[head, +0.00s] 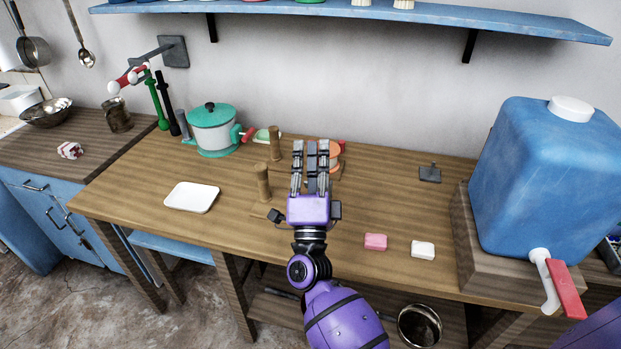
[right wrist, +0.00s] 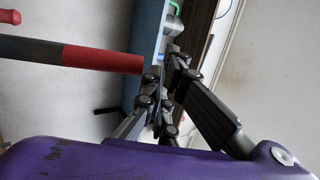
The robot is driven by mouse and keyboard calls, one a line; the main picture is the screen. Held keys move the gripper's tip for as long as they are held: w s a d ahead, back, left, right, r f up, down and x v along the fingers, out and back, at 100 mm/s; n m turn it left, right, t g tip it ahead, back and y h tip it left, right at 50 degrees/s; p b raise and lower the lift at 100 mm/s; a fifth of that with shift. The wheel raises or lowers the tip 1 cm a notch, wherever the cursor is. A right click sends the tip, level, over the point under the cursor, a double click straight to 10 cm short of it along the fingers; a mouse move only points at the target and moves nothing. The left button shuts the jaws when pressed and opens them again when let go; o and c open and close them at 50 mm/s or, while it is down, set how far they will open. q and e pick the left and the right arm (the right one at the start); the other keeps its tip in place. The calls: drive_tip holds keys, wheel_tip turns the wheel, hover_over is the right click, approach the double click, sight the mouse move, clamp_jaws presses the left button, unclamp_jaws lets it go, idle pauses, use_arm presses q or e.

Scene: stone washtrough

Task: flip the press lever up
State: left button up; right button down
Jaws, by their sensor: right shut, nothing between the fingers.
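A dark rod with a red end (right wrist: 103,58), which looks like the press lever, shows in the right wrist view, reaching in from the left. Its red tip is close to the fingers of my right gripper (right wrist: 168,75); I cannot tell if they touch. In the head view my right gripper (head: 311,150) is over the back middle of the table, shut and empty. It hides most of what is behind it. An orange round part (head: 335,150) with a bit of red shows just right of the fingers; I cannot tell if it belongs to the press. My left gripper is not in view.
Two wooden posts (head: 263,183) stand left of the gripper. A teal-and-white pot (head: 212,130) and a white tray (head: 191,197) are farther left. Pink (head: 375,242) and white (head: 423,249) blocks lie at the front right. A large blue container (head: 545,180) stands right. A blue shelf (head: 400,14) hangs above.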

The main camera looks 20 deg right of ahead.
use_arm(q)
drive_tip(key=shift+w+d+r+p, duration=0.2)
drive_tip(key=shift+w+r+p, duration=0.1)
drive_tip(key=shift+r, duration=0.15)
use_arm(e)
drive_tip(key=w+d+r, duration=0.1)
drive_tip(key=w+d, duration=0.4)
drive_tip(key=w, duration=0.2)
drive_tip(key=w+d+r+g, duration=0.1)
drive_tip(key=w+d+r, duration=0.1)
drive_tip(key=w+d, duration=0.3)
drive_tip(key=shift+w+d+r+m+g, duration=0.15)
drive_tip(key=shift+w+r+m+g, duration=0.2)
drive_tip(key=shift+w, duration=1)
